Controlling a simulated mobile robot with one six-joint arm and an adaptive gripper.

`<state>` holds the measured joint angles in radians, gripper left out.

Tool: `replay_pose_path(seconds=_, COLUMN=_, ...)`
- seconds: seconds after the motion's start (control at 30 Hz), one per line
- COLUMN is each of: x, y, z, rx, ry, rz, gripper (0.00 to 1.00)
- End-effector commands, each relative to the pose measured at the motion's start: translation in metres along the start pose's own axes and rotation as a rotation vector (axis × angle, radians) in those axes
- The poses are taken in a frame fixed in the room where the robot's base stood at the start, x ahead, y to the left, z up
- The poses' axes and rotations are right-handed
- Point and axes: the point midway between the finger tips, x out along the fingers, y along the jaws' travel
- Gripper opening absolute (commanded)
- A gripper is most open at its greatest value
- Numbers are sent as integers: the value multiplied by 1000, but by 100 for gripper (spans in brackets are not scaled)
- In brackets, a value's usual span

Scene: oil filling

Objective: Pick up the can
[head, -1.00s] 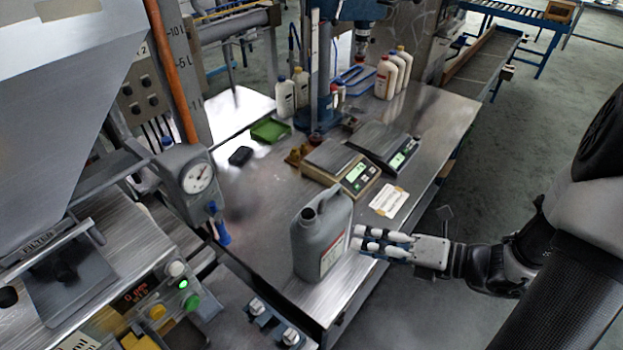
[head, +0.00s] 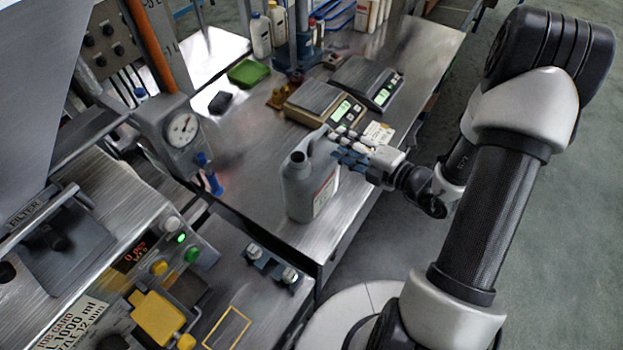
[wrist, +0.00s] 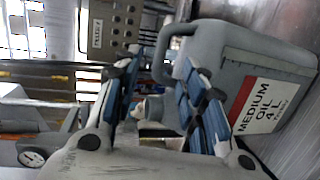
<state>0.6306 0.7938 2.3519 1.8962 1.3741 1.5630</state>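The grey can (head: 304,190) stands upright on the metal table near its front corner, with its open neck at the top left and a handle at the top right. In the wrist view the can (wrist: 222,62) fills the right side, with a label reading "MEDIUM OIL 4 L". My gripper (head: 345,148) is at the can's upper right, by the handle. In the wrist view my gripper (wrist: 160,100) has its blue-padded fingers spread apart, with the handle close to the right finger. I cannot tell whether the fingers touch the handle.
Two scales (head: 322,108) stand behind the can. A pressure gauge (head: 182,129) and a filling machine with a yellow part (head: 158,318) stand to the left. The table (head: 245,165) left of the can is clear.

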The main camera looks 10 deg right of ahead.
Motion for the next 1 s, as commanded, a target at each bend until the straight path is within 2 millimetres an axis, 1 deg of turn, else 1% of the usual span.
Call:
replay_pose_path(seconds=0.17, x=12, y=-1, z=-2, rx=0, ry=2, rz=0, gripper=39)
replay_pose_path(seconds=0.4, x=47, y=-3, z=-6, rx=-2, ry=3, rz=0, gripper=39)
replay_pose_path(seconds=0.5, x=55, y=-2, z=-5, rx=-1, ry=2, rz=0, gripper=39)
replay_pose_path(seconds=0.77, x=57, y=-2, z=-4, rx=0, ry=0, rz=0, gripper=39)
replay_pose_path(seconds=1.0, x=56, y=-2, z=-4, rx=0, ry=0, rz=0, gripper=23)
